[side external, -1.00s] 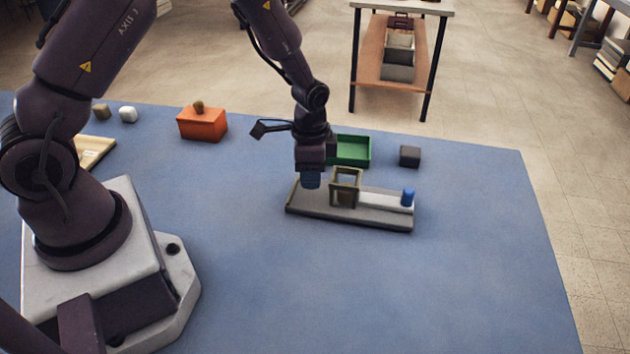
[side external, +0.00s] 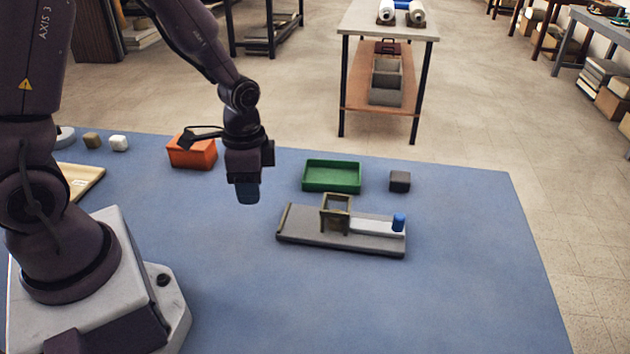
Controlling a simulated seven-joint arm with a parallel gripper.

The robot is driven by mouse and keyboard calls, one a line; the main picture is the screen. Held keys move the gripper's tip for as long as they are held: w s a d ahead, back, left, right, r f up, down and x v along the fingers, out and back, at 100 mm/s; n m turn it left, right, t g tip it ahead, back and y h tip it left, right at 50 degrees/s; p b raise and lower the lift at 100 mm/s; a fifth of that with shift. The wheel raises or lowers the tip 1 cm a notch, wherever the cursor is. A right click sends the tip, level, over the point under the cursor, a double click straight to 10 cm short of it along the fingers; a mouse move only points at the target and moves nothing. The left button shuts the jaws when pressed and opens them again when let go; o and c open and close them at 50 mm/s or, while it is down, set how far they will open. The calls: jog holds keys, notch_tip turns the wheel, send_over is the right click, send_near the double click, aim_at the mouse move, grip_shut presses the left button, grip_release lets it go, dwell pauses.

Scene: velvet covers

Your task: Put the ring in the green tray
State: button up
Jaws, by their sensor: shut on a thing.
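My gripper (side external: 248,182) points down, left of the green tray, and is shut on a small dark blue thing (side external: 247,195) that hangs clear of the fixture. I cannot tell its exact shape. The green tray (side external: 332,189) is open and looks empty, behind the fixture. The grey fixture (side external: 300,236) carries an upright olive frame (side external: 336,200) and a pale strip (side external: 368,229) with a blue knob (side external: 399,222) at its right end. I cannot make out a ring for certain in this view.
A dark grey block (side external: 400,181) sits right of the tray. An orange box (side external: 192,153) stands behind my gripper to the left. Small blocks and a wooden tray (side external: 84,180) lie at the far left. The blue tabletop (side external: 430,300) is clear in front and at right.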

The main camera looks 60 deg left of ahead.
jog(key=w+a+f, duration=0.1)
jog(key=w+a, duration=0.3)
jog(key=w, duration=0.4)
jog(key=m, duration=0.1)
send_over(332, 180)
jog(key=s, duration=0.1)
notch_tip(332, 180, down, 7)
jog(key=shift+s+d+f, duration=0.1)
jog(key=shift+s+f, duration=0.05)
jog(key=shift+f, duration=0.05)
jog(key=shift+w+f, duration=0.55)
jog(key=shift+f, duration=0.05)
jog(key=shift+w+f, duration=0.1)
jog(key=shift+f, duration=1.5)
